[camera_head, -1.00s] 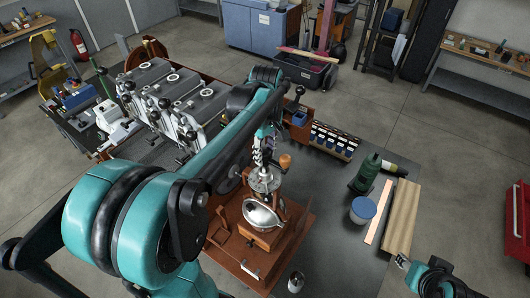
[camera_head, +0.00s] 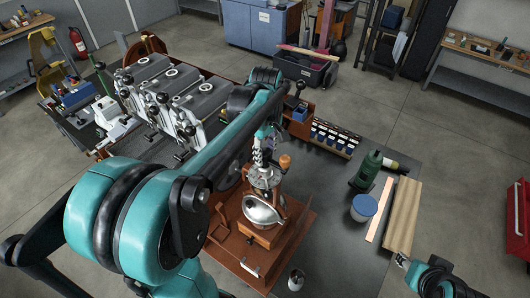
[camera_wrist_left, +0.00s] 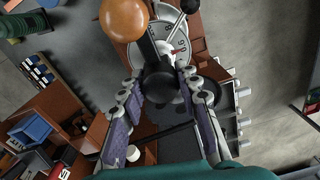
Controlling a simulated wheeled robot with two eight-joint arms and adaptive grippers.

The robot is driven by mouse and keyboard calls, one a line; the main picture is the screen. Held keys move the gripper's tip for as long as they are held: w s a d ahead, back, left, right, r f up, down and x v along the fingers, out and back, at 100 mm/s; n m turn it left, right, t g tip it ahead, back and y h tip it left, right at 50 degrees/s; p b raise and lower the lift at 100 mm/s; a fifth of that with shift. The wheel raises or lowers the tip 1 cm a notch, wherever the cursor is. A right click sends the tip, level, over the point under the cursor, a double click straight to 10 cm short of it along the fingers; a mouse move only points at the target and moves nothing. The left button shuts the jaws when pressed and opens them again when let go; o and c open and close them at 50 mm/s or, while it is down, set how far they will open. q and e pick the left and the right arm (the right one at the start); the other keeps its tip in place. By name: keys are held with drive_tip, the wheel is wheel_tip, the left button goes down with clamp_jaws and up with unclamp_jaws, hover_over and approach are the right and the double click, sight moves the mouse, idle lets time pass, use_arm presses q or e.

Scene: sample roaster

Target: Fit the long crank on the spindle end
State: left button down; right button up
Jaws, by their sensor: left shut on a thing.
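The long crank, a dark arm with an orange wooden knob (camera_wrist_left: 125,18), shows in the left wrist view. Its round black hub (camera_wrist_left: 158,82) sits between my left fingertips. My left gripper (camera_wrist_left: 160,88) is shut on this crank. In the head view my left gripper (camera_head: 264,143) is above the wooden box mill, and the crank's knob (camera_head: 285,160) sticks out to its right. The spindle end is hidden under the hub and fingers, so I cannot tell whether the crank is seated. My right gripper (camera_head: 402,261) is low at the right, too small to judge its jaws.
The mill's silver bowl (camera_head: 262,210) and reddish wooden tray (camera_head: 238,248) are below the left gripper. A roaster with several drums (camera_head: 145,75) stands at left.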

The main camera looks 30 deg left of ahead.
use_arm(q)
drive_tip(key=shift+f+b, duration=0.3)
drive_tip(key=shift+f, duration=0.2)
drive_tip(key=c, duration=1)
unclamp_jaws()
drive_tip(key=shift+r, duration=0.15)
wheel_tip(320, 180, up, 12)
drive_tip(key=shift+f, duration=0.15)
